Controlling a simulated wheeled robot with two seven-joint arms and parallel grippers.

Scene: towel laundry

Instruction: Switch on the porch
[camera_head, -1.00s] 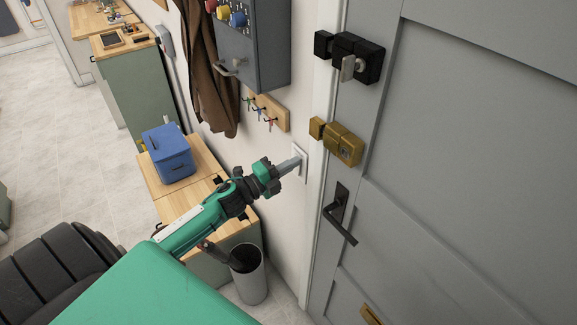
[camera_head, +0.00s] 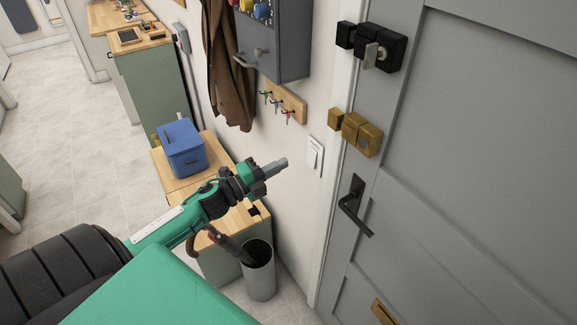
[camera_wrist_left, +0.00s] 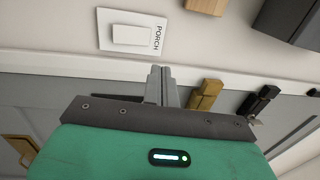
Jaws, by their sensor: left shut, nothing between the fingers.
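The porch switch (camera_head: 315,155) is a white rocker on a white plate on the wall, left of the door frame. In the left wrist view the switch (camera_wrist_left: 131,35) shows at the top, with the word PORCH on its plate. My left gripper (camera_head: 283,163) is shut and empty. Its tips are to the left of the switch and apart from it in the head view. In the left wrist view the shut fingers (camera_wrist_left: 161,73) point up, just below and right of the plate. My right gripper is not in view.
The grey door (camera_head: 470,170) has a black lever handle (camera_head: 354,207), a brass lock (camera_head: 361,134) and a black lock (camera_head: 380,46). Key hooks (camera_head: 287,103) and a grey cabinet (camera_head: 262,40) hang above. A blue box (camera_head: 181,148) and a bin (camera_head: 258,272) stand left.

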